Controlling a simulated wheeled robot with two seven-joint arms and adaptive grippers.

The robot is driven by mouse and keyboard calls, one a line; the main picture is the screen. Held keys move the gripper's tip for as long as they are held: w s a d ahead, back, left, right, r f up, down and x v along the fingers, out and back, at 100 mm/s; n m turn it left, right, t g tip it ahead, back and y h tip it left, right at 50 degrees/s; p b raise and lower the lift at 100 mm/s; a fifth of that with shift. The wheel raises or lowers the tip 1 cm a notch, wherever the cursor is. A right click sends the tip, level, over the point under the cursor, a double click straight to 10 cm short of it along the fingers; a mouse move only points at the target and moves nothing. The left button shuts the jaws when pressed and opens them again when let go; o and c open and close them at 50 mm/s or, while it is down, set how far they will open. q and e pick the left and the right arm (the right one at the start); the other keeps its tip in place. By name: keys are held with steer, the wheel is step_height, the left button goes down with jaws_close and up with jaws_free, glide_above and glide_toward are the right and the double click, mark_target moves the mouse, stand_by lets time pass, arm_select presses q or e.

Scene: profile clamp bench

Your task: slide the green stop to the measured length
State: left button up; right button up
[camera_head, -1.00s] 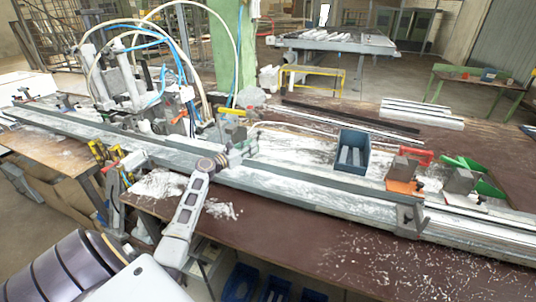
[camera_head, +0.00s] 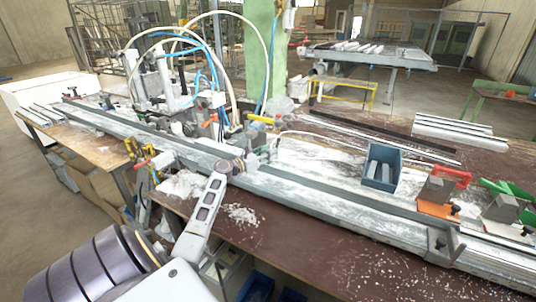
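The green stop (camera_head: 507,189) is at the right edge of the head view, partly cut off by the frame. It sits behind a grey block (camera_head: 503,208) at the right end of the long grey rail (camera_head: 330,205). My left arm reaches in from the lower left. My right gripper is not in view.
An orange stop (camera_head: 438,209) with a red handle stands left of the green one. A blue bin (camera_head: 382,167) holding grey pieces stands behind the rail. A hosed machine (camera_head: 180,90) and a green pillar (camera_head: 259,60) are behind. The brown front bench (camera_head: 290,248) carries only shavings.

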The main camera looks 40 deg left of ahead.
arm_select(q)
steer(key=shift+s+a, duration=0.3)
steer(key=shift+s, duration=1.7)
steer(key=shift+s+a, duration=0.25)
steer(key=shift+s, duration=1.7)
steer(key=shift+s+a, duration=0.3)
steer(key=shift+s, duration=1.7)
